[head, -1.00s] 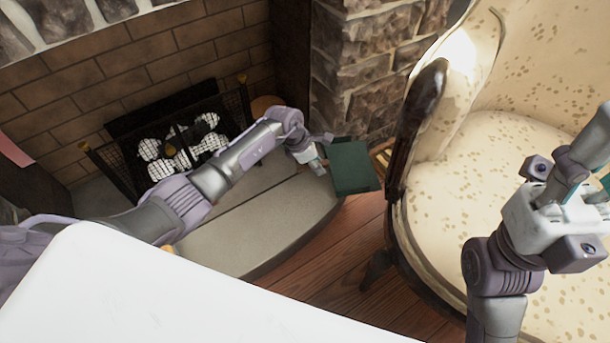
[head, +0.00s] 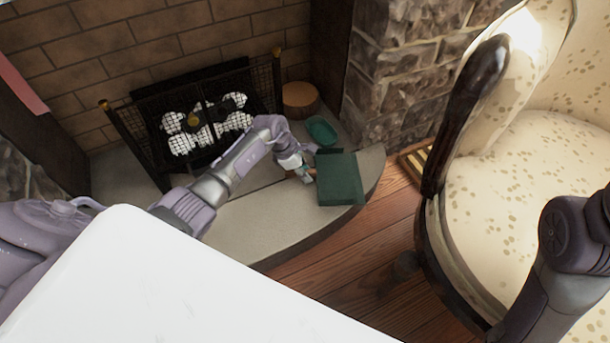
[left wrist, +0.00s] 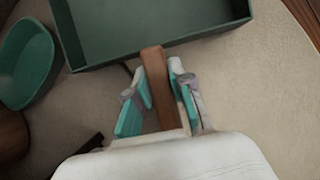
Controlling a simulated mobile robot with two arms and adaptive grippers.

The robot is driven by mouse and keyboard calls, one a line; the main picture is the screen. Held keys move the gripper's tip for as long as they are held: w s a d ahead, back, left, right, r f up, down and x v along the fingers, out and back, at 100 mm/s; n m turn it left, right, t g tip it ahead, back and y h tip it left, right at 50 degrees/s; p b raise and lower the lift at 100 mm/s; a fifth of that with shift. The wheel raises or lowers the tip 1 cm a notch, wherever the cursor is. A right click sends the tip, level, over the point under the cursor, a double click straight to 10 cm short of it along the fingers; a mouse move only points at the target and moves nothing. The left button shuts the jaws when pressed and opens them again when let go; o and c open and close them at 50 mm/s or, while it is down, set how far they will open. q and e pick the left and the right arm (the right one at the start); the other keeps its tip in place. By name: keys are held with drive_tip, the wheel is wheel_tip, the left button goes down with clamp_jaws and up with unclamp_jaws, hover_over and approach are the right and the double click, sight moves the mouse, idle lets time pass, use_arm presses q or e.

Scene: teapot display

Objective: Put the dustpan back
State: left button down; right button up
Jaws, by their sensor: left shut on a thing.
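The dustpan is a dark green pan (head: 340,180) with a brown wooden handle. It is over the right part of the stone hearth in the head view. In the left wrist view the pan (left wrist: 150,28) lies ahead of the fingers. My left gripper (head: 304,174) is shut on the brown handle (left wrist: 155,85), with a teal-padded finger on each side of it. I cannot tell whether the pan touches the hearth. My right gripper is out of the head view; only part of my right arm shows at the right edge.
A green bowl-like thing (head: 322,130) sits behind the dustpan on the hearth (head: 250,222), near a round log (head: 299,97). A black fire screen (head: 140,140) stands to the left. A cream armchair (head: 520,190) is at right. Front hearth is clear.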

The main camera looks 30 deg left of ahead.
use_arm(q)
drive_tip(key=shift+r, duration=0.1)
drive_tip(key=shift+f, duration=0.2)
drive_tip(key=c, duration=1)
unclamp_jaws()
drive_tip(key=shift+c, duration=0.2)
drive_tip(key=shift+r, duration=0.15)
